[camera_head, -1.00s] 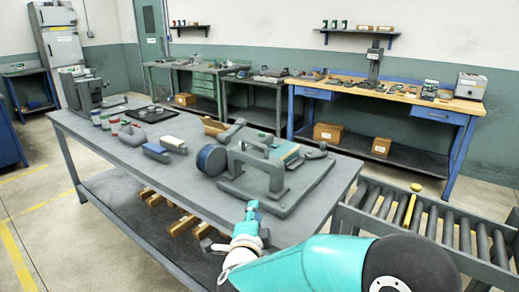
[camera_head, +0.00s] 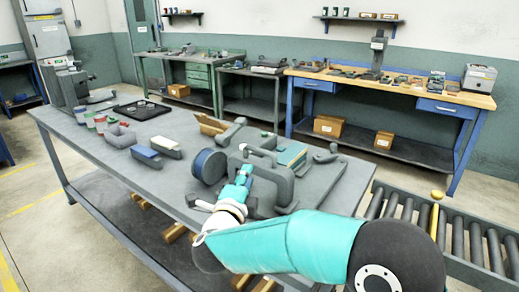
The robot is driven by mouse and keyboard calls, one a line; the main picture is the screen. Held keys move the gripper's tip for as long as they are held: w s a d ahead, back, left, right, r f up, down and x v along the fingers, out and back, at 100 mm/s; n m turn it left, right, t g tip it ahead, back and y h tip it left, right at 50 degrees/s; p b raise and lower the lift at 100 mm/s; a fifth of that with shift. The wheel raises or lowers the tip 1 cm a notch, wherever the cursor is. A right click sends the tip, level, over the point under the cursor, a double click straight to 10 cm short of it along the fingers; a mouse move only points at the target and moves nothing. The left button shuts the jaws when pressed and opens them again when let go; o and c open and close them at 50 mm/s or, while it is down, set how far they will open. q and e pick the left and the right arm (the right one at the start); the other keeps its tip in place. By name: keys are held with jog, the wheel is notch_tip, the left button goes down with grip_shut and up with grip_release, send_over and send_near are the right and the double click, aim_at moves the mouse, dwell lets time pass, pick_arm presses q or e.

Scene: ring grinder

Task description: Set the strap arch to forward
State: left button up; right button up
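The grinder is a grey fixture on the main table, with a grey base plate (camera_head: 283,207), a blue-faced round wheel (camera_head: 209,166) at its left and a grey strap arch (camera_head: 284,184) standing over the plate. My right gripper (camera_head: 245,170) is a small teal shape at the near side of the arch, overlapping its left part in the picture. I cannot tell whether it touches the arch, or whether its fingers are open or shut. The gripper and wrist hide part of the arch and base. My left gripper is not in view.
Left of the grinder lie a blue-and-grey block (camera_head: 147,156), a white-topped block (camera_head: 166,147), several small cans and a black tray (camera_head: 140,110). A wooden-toned block (camera_head: 211,125) sits behind the wheel. A roller conveyor (camera_head: 455,227) runs along the right.

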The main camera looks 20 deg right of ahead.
aim_at(259, 153)
jog(key=p+x, duration=0.3)
jog(key=x, duration=1.1)
jog(key=shift+d+f, duration=0.1)
jog(key=shift+d, duration=0.15)
grip_shut()
